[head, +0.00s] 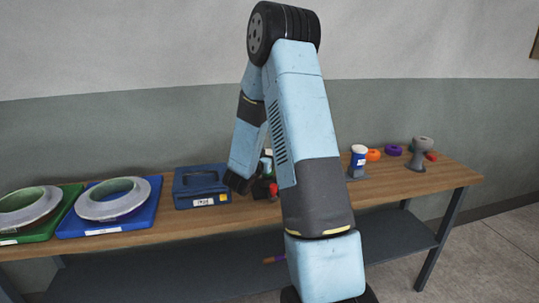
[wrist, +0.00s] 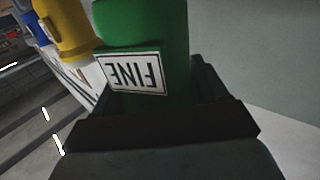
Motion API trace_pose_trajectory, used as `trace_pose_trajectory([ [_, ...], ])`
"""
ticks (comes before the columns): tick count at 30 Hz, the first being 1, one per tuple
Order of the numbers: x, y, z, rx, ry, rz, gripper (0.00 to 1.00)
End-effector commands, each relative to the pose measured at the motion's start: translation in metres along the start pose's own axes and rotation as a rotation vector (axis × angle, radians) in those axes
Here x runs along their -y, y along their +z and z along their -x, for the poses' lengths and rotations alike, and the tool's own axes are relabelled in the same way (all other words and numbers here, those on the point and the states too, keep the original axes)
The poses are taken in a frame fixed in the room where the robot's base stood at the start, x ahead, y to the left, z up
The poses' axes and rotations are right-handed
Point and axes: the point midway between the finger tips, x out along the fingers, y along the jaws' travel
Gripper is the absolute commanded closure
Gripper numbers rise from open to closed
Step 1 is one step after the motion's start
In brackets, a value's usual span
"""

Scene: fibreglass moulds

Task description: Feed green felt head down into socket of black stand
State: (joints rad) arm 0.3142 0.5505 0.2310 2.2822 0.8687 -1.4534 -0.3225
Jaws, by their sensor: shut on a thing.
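A green piece (wrist: 145,30) with a white label reading "FINE", upside down in the wrist view, fills the space between my jaws. I take it to be the green felt head. My gripper (wrist: 152,100) is shut on it.
On the bench (head: 400,187) are a blue case (head: 202,187), a blue tray (head: 148,222) with a pale ring, a green tray, a blue-and-white can (head: 358,158) and a grey stand (head: 419,155). A yellow piece (wrist: 68,28) shows beside the green one.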

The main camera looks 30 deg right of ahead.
Motion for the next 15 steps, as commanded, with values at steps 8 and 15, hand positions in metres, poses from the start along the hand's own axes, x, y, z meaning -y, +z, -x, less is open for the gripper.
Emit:
trace_pose_trajectory([
  [8,0.0006,0.0044,-0.0003,-0.001,-0.001,-0.002,0.70],
  [15,0.0005,0.0083,-0.0005,0.000,0.000,-0.002,0.70],
])
